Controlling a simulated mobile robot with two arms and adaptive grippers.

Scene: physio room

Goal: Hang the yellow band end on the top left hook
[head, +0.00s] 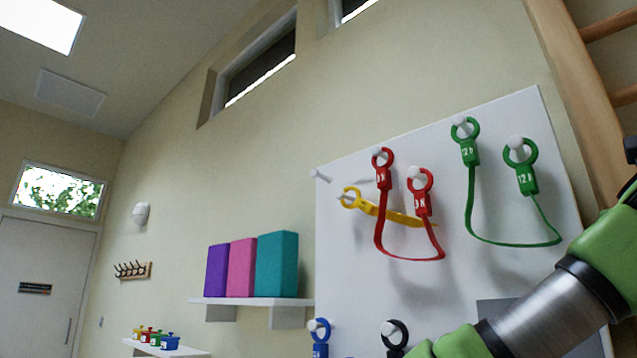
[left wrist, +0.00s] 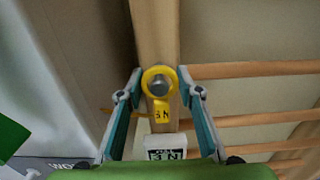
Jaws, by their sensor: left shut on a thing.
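The white board (head: 345,270) carries pegs in the head view. The top left hook (head: 320,175) is bare. One yellow ring end (head: 350,197) sits at the peg just below and right of it; its yellow strap (head: 400,217) runs right behind the red band. In the left wrist view my left gripper (left wrist: 160,72) is shut on the other yellow band end (left wrist: 162,110), ring outward, in front of a wooden post. A grey round thing shows through the ring; I cannot tell its depth. The head view shows an arm of mine but no fingertips. My right gripper is out of view.
Red band (head: 383,225) and green band (head: 471,200) hang right of the yellow one. Blue (head: 320,338) and black (head: 394,333) ends are below. Wall bars (head: 580,90) stand at right. A shelf (head: 250,301) with coloured blocks is left of the board.

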